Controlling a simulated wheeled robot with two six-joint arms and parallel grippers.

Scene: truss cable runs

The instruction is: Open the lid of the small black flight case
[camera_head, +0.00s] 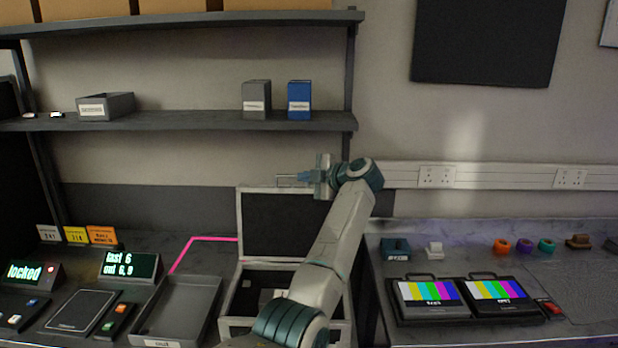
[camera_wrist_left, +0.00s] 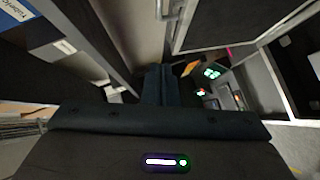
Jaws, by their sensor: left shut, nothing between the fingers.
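The small black flight case (camera_head: 228,325) has pale edges and stands on the bench at the centre. Its lid (camera_head: 275,226) stands upright at the back, and the case is open. Small pale items show inside; my left arm hides the case's right part and the lid's right edge. My left gripper (camera_head: 284,179) is shut and empty, just above the lid's top edge, with its fingers pointing left. In the left wrist view its fingers (camera_wrist_left: 161,84) are together, and the pale-edged dark lid (camera_wrist_left: 225,20) is close by. My right gripper is not seen.
A shelf (camera_head: 190,122) with a grey box (camera_head: 257,99) and a blue box (camera_head: 299,100) is above left. A grey tray (camera_head: 180,305) is left of the case. Two colour-bar monitors (camera_head: 428,293) lie to the right.

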